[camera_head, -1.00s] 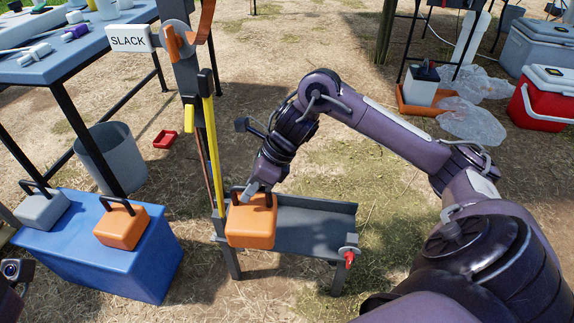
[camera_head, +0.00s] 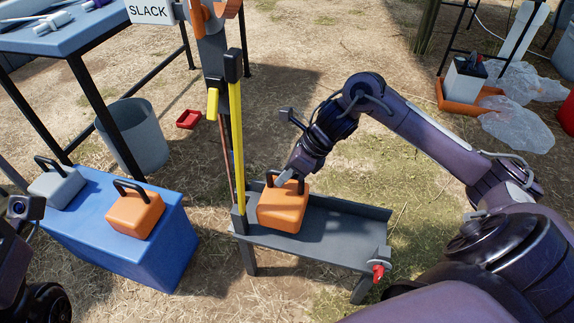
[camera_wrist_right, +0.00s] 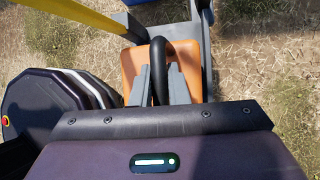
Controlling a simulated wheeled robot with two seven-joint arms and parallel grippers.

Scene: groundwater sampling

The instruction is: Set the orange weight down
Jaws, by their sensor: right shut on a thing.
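The orange weight (camera_head: 283,212) has a dark loop handle and is upright at the left end of the grey tray stand (camera_head: 325,228). My right gripper (camera_head: 280,180) is shut on its handle. In the wrist view, its fingers (camera_wrist_right: 160,75) lie on either side of the black handle, with the weight's orange top (camera_wrist_right: 131,62) behind. I cannot tell whether its underside touches the tray floor. A second orange weight (camera_head: 134,214) stands on the blue box (camera_head: 165,245). Only part of my left arm shows at the left edge; its fingertips are out of view.
A yellow bar (camera_head: 237,140) rises beside the tray's left end, by the post with the SLACK sign (camera_head: 149,11). A grey weight (camera_head: 57,187) also stands on the blue box. A red knob (camera_head: 377,271) sits at the tray's right end. The tray's middle and right are clear.

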